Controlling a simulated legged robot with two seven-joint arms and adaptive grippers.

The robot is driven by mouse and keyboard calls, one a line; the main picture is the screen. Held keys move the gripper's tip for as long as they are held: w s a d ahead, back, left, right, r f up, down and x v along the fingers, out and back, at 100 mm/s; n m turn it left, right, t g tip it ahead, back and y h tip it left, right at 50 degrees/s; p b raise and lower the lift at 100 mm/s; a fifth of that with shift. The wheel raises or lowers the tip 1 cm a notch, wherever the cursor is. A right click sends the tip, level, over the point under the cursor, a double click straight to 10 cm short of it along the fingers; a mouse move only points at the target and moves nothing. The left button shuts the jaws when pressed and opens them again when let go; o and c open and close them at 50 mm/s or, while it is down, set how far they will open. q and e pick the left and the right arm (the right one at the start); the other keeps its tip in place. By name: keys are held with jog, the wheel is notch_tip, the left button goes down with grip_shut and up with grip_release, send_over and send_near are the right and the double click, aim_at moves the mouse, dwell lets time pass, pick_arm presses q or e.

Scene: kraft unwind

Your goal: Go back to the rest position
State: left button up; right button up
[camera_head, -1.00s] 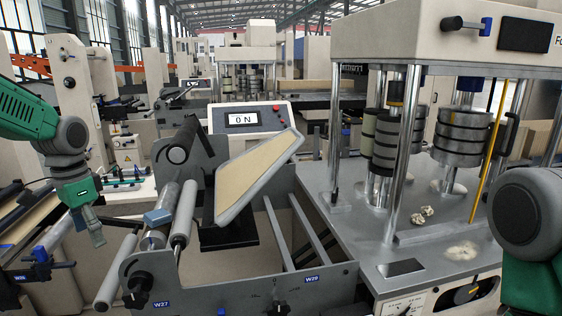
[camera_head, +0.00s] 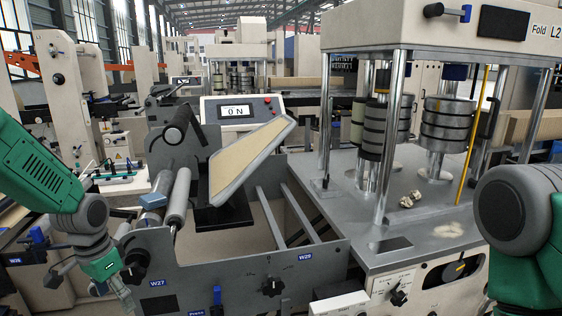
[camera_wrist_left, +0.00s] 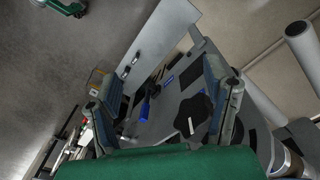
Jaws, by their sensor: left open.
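My left gripper (camera_head: 124,295) is low at the left of the head view, in front of the unwind stand's front panel (camera_head: 235,275) near the W27 label. In the left wrist view its two fingers (camera_wrist_left: 168,100) are spread apart, with nothing between them. Past the fingers that view shows a grey panel with a black knob (camera_wrist_left: 194,115). My right arm (camera_head: 520,215) shows at the right edge of the head view. The right gripper is out of the frame.
The unwind stand has metal rollers (camera_head: 178,195) and a tilted tan panel (camera_head: 245,160). A display (camera_head: 236,111) reads ON. A press with a metal deck (camera_head: 415,215) and chrome posts stands at the right. Crumpled scraps (camera_head: 410,199) lie on the deck.

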pick_arm(q)
jog(key=s+d+f+n+b, duration=0.1)
jog(key=s+d+f+b, duration=0.1)
jog(key=s+f, duration=0.35)
jog(key=s+d+f+b, duration=0.2)
jog(key=s+d+f, duration=0.1)
jog(key=f, duration=0.6)
jog(key=s+d+f+n+b, duration=0.1)
jog(key=s+d+f+b, duration=0.15)
jog(key=s+f, duration=0.4)
jog(key=s+d+f+n+b, duration=0.2)
jog(key=s+f+b, duration=0.3)
jog(key=s+f, duration=0.5)
jog(key=s, duration=0.4)
jog(key=shift+f+y+b, duration=0.3)
jog(key=shift+f+b, duration=0.1)
jog(key=shift+w+d, duration=0.1)
jog(key=shift+d, duration=0.2)
jog(key=shift+a, duration=0.25)
